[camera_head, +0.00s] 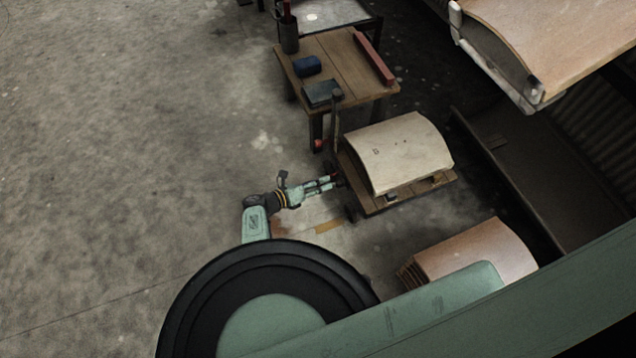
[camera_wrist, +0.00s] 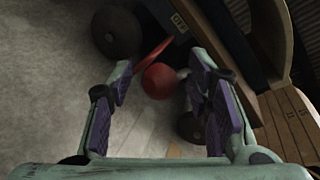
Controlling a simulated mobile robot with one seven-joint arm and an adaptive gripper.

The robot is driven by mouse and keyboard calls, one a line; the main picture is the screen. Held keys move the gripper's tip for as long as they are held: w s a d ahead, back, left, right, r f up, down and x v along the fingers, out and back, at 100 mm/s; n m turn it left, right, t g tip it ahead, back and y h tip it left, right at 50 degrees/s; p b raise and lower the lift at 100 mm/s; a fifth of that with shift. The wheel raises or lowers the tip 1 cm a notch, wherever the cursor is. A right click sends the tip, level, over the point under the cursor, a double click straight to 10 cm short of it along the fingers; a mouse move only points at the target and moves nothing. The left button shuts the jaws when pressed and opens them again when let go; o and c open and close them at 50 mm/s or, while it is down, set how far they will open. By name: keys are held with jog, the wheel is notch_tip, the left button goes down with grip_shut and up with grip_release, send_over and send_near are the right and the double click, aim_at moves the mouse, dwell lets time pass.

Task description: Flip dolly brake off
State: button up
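The dolly (camera_head: 370,207) is a low wooden platform with an upright handle post (camera_head: 336,120), bearing a pale curved panel (camera_head: 398,152). In the wrist view, a red ball-shaped knob (camera_wrist: 158,81) and a red lever piece (camera_wrist: 152,54) show beside the dolly's dark edge. I take these as the brake; whether they are joined is unclear. My gripper (camera_head: 332,183) is low at the dolly's left side. Its purple-padded fingers also show in the wrist view (camera_wrist: 160,100), apart on either side of the knob's line. Nothing shows clamped between them.
Dark wheels (camera_wrist: 116,32) flank the knob. A wooden table (camera_head: 335,62) with a red bar (camera_head: 373,58) and a blue object (camera_head: 307,66) stands behind. Another curved panel (camera_head: 480,252) is at the lower right. The floor at the left is clear.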

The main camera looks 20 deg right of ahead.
grip_shut()
dwell(0.3)
jog(key=shift+a+f, duration=0.1)
